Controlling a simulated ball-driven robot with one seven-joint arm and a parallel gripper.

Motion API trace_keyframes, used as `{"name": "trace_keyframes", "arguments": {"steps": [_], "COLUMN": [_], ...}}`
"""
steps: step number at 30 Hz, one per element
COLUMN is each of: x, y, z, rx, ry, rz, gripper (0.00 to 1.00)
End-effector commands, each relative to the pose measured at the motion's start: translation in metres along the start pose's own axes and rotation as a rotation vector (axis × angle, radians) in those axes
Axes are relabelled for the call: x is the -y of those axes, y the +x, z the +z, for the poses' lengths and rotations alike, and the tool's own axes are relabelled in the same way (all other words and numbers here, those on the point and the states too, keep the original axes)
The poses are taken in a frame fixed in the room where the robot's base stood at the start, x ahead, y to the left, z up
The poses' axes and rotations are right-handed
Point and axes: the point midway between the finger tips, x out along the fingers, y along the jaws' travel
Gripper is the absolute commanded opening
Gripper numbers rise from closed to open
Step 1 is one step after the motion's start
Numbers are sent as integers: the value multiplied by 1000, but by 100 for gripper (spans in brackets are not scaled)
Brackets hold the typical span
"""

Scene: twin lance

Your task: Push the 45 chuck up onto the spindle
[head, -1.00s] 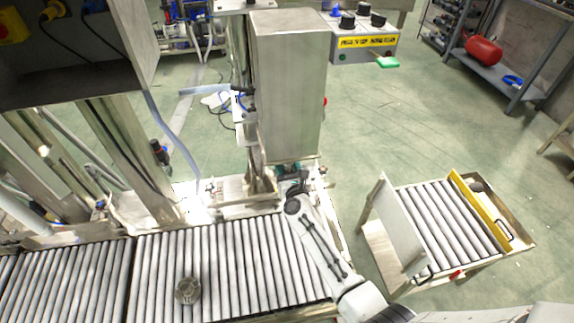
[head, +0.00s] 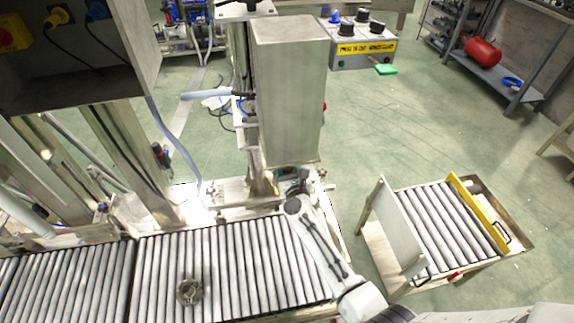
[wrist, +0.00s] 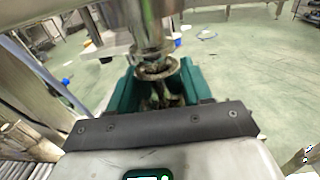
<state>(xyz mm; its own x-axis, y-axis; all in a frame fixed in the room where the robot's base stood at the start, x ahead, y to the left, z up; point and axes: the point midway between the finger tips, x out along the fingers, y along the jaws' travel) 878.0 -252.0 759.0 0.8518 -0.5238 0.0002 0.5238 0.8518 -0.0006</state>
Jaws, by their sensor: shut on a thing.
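My gripper (wrist: 158,92) has teal fingers and is shut on a metal chuck (wrist: 159,70), which I take to be the 45 chuck; no marking is readable. The chuck is upright between the fingers. The shiny spindle (wrist: 146,28) comes down from above, right over the chuck. Their edges meet in the wrist view; I cannot tell how far the spindle is seated. In the head view my gripper (head: 291,174) is a small teal patch under the tall metal housing (head: 290,90), which hides the spindle and the held chuck.
Another round metal chuck (head: 189,291) lies on the roller conveyor (head: 235,262). A roller cart (head: 440,225) with a yellow bar stands at the right. A control box (head: 362,52) with knobs and a green button is behind the housing. Green floor is open between.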

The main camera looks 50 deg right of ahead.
Motion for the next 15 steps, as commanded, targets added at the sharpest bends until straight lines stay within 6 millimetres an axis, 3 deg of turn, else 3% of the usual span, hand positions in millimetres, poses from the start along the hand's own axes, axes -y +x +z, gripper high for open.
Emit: {"name": "trace_keyframes", "arguments": {"steps": [15], "x": [0], "y": [1], "z": [12], "rx": [4], "ry": [1], "rz": [-1], "gripper": [1]}}
